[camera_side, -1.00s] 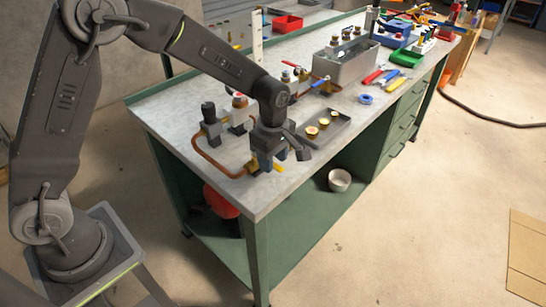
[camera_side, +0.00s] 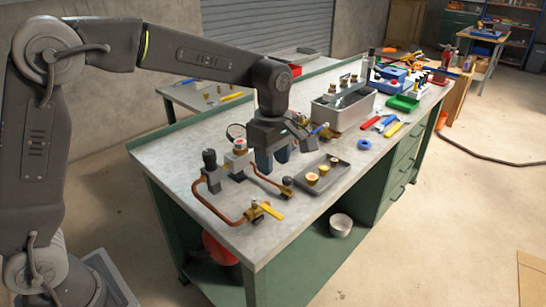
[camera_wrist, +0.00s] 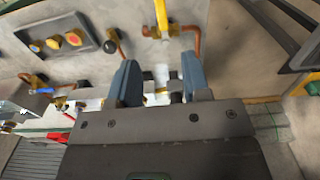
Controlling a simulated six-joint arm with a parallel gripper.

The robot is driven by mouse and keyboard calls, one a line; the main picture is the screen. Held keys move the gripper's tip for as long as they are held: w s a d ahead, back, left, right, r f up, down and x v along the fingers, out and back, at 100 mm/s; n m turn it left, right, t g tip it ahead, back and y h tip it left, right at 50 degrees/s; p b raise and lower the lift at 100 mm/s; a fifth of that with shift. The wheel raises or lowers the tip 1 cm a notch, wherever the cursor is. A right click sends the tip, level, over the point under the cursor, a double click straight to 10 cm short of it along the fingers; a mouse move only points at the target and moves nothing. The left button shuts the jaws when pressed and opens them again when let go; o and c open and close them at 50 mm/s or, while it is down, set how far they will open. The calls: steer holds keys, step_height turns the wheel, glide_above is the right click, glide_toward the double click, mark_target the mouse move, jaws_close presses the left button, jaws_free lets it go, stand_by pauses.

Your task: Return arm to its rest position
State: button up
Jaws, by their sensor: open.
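My gripper (camera_side: 273,163) is held above the workbench, its blue fingers pointing down with nothing between them. In the wrist view, my gripper (camera_wrist: 160,75) shows two blue fingers spread apart. The valve with a yellow handle (camera_side: 270,210) is on the copper pipe (camera_side: 215,208) near the bench's front corner, below and apart from my gripper. In the wrist view the yellow handle (camera_wrist: 161,14) is at the top, beyond the fingertips. My gripper hides part of the pipework behind it.
The workbench (camera_side: 165,155) carries a small grey tray (camera_side: 338,178) with brass caps, a dark-topped fitting (camera_side: 210,172), a grey toolbox (camera_side: 345,112), a green bin (camera_side: 403,102), a blue tape ring (camera_side: 364,144) and several hand tools. A white bowl (camera_side: 340,224) is on the lower shelf.

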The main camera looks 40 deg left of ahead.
steer(key=shift+r, duration=0.2)
steer(key=s+a+r+m+t, duration=0.35)
steer(key=s+r+m, duration=0.25)
steer(key=s+m, duration=0.3)
steer(key=s+a+f+m+t, duration=0.1)
steer(key=s+a+m+t, duration=0.1)
steer(key=s+m, duration=0.7)
steer(key=s+a, duration=0.1)
steer(key=s, duration=0.3)
steer(key=shift+s+f, duration=0.35)
steer(key=shift+s, duration=0.05)
steer(key=shift+o, duration=0.4)
